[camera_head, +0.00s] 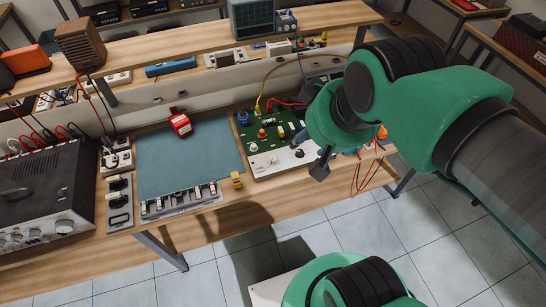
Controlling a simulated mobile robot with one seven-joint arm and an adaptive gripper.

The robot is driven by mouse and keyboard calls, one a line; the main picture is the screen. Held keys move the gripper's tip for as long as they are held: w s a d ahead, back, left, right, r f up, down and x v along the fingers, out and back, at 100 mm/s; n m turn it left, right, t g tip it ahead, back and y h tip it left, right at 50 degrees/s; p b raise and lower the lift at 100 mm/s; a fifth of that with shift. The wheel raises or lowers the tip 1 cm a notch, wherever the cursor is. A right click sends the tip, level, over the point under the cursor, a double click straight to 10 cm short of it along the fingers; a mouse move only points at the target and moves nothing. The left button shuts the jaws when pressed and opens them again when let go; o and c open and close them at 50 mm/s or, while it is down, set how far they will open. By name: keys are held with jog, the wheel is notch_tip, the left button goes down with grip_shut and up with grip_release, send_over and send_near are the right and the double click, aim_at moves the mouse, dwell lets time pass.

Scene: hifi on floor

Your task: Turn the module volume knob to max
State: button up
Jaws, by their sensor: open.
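The module (265,165) lies on the workbench right of centre. It has a green circuit board with several parts and wires, and a white front panel. A small dark knob (299,153) stands on the panel near its right end. I cannot read its markings or tell its setting. My gripper (311,150) is open at the module's right end, with its dark fingers close to the knob. I cannot tell whether they touch it. My green arm reaches in from the right and hides the module's right rear part.
A teal mat (185,150) with a red device (180,123) lies left of the module. A silver hi-fi unit (45,195) stands at the left. A raised shelf (160,42) runs behind. Tiled floor is in front.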

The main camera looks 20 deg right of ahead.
jog(key=w+f+n+g, duration=0.2)
jog(key=w+f+n, duration=0.1)
jog(key=w+n, duration=0.6)
jog(key=n+g+p, duration=0.3)
jog(key=n+g, duration=0.1)
jog(key=n, duration=1.6)
send_over(273, 158)
notch_tip(273, 158, down, 26)
jog(key=shift+r, duration=0.2)
jog(key=shift+f, duration=0.15)
notch_tip(273, 158, down, 14)
jog(key=shift+r+b, duration=0.25)
jog(key=shift+b, duration=0.8)
grip_shut()
